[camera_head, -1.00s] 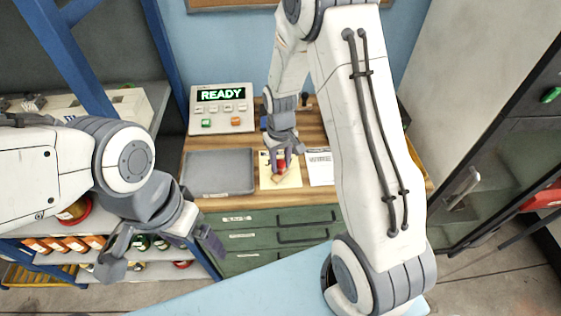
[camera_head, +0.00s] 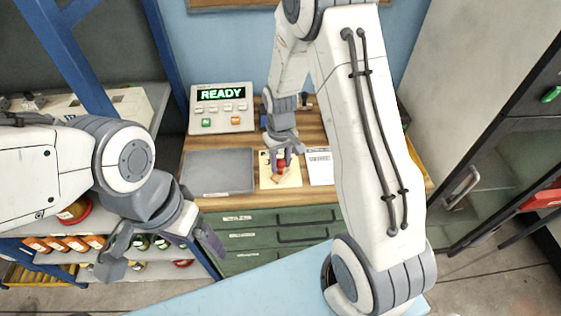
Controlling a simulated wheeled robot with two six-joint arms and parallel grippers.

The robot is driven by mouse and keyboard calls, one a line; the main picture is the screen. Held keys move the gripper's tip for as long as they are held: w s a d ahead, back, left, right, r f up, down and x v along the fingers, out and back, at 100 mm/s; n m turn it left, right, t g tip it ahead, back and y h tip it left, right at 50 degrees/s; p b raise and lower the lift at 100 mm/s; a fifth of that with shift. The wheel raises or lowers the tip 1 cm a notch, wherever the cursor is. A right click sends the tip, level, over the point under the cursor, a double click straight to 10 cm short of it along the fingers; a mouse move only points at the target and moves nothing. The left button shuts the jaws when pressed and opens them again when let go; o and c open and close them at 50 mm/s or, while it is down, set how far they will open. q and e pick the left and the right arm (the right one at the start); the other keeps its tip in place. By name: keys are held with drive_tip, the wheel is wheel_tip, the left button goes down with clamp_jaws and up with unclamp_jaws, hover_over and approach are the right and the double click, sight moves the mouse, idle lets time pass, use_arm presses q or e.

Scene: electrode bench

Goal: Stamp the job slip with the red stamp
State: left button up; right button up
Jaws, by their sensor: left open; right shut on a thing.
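The red stamp (camera_head: 281,163) is in my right gripper (camera_head: 282,160), which is shut on it over the cream-coloured slip (camera_head: 292,182) on the wooden bench. The stamp's lower part is tan and sits over the slip's middle. I cannot tell whether it touches the paper. A second, white printed sheet (camera_head: 320,168) lies just right of it; I cannot read which one is the job slip. My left gripper (camera_head: 165,262) is open and empty, in front of the bench and low at the left.
A grey tray (camera_head: 218,172) lies left of the slip. A control box (camera_head: 221,108) reading READY stands behind it. Green drawers (camera_head: 270,240) are under the bench top. A shelf with orange-labelled jars (camera_head: 70,243) stands at the left, and a glass-doored cabinet (camera_head: 450,160) at the right.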

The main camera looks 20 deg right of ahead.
wheel_tip(320, 180, up, 7)
drive_tip(key=p, duration=0.6)
idle(0.3)
drive_tip(key=shift+s, duration=0.1)
idle(0.6)
